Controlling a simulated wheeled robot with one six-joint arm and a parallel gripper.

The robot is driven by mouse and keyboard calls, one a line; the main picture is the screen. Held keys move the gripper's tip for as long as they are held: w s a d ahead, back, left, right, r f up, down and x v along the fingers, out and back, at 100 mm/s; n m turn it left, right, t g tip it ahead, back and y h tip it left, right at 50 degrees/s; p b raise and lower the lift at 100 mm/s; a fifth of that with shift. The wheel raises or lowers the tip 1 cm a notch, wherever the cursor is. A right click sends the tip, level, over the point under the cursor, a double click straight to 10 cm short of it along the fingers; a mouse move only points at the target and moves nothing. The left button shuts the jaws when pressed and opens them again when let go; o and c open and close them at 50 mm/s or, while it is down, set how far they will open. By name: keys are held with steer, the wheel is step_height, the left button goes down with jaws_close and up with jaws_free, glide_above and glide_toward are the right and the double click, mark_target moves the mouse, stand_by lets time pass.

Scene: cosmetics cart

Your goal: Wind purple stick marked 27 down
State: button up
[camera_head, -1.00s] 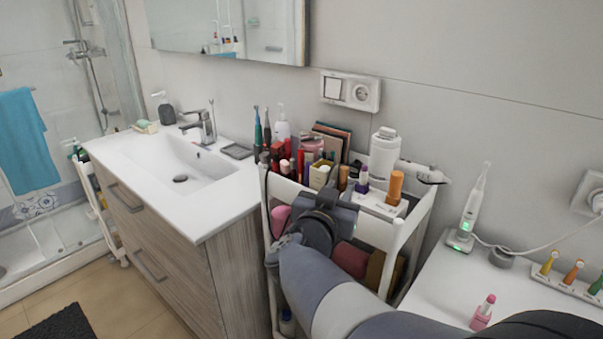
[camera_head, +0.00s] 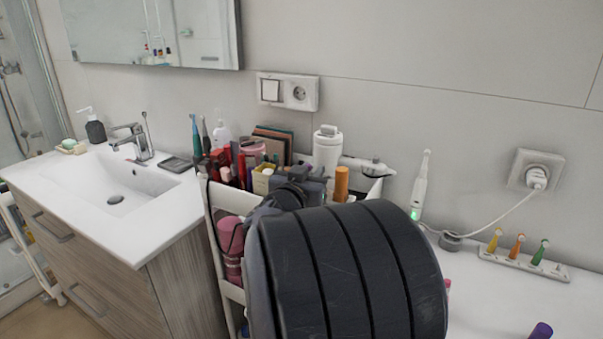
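A purple stick (camera_head: 541,331) shows at the bottom right edge, its lower part cut off by the frame. No number can be read on it, so I cannot tell whether it is the one marked 27. My gripper (camera_head: 302,182) is over the cosmetics cart, seen from behind. My dark arm hides much of it, and its fingertips do not show clearly. I cannot see whether it holds anything. The gripper is well to the left of and behind the purple stick at the edge.
The cart (camera_head: 236,200) holds crowded cosmetics, a white bottle (camera_head: 327,152) and an orange tube (camera_head: 341,183). On the white counter (camera_head: 495,292) stand a toothbrush (camera_head: 420,185) with a cord and a holder (camera_head: 522,264) of coloured brush heads. Bare counter lies in front of the holder.

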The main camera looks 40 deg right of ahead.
steer(key=shift+w+d, duration=0.1)
steer(key=shift+d, duration=0.1)
jaws_close()
steer(key=shift+r+p, duration=0.15)
steer(key=shift+p, duration=0.2)
